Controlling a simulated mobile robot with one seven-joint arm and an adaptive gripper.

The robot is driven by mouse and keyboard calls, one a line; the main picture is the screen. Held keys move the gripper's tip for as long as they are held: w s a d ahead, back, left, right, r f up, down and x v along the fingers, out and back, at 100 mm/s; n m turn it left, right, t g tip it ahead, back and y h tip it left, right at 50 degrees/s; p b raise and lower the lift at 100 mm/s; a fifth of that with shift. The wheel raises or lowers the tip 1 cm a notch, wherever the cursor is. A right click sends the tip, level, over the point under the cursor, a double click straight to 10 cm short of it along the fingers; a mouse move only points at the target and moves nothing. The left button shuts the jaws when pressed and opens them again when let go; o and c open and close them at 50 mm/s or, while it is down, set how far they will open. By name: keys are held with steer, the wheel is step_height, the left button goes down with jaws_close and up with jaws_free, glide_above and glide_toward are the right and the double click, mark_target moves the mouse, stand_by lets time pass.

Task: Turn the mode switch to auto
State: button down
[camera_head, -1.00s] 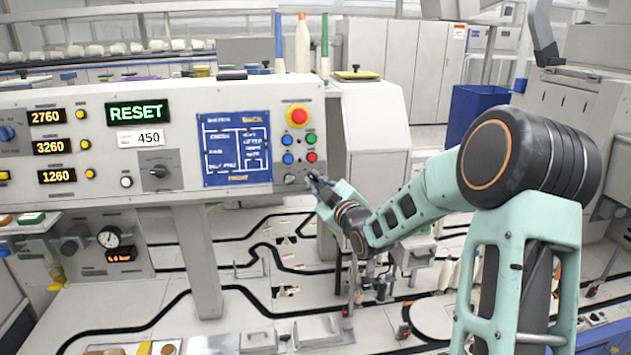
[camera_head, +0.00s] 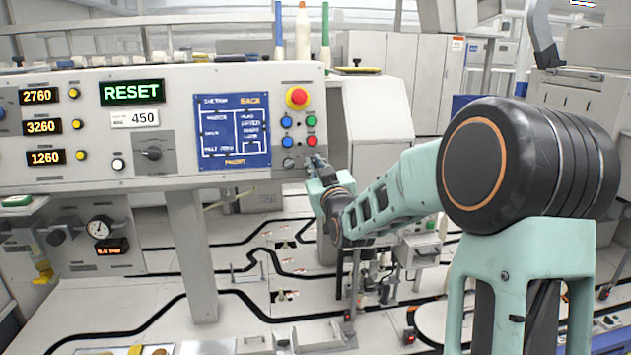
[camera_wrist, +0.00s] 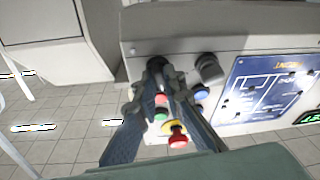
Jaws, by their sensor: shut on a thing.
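The mode switch (camera_wrist: 156,63) is a small dark knob at the lower right corner of the grey control panel (camera_head: 300,78). In the wrist view, which sees the panel upside down, it sits between my fingertips. My gripper (camera_head: 314,162) is shut on it and hides most of it in the head view; in the wrist view my gripper (camera_wrist: 160,82) comes in from below. The knob's pointer and its position marks cannot be read.
A grey round knob (camera_wrist: 208,68) sits close beside my fingers. The red emergency button (camera_head: 297,97) and several blue, green and red buttons are just above, near the blue diagram (camera_head: 232,130). A larger rotary switch (camera_head: 151,154) is farther left.

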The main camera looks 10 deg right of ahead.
steer(key=shift+a+m+g+h+b, duration=0.2)
steer(key=shift+m+h+b, duration=0.7)
steer(key=shift+m, duration=1.55)
steer(key=shift+d+m+g+h+b, duration=0.2)
steer(key=shift+m+h+b, duration=0.7)
steer(key=shift+m, duration=1.5)
steer(key=shift+a+m+g+h+b, duration=0.25)
steer(key=shift+m+h+b, duration=0.65)
steer(key=shift+m, duration=1.55)
steer(key=c, duration=2)
jaws_free()
steer(key=v, duration=0.7)
steer(key=shift+s, duration=0.25)
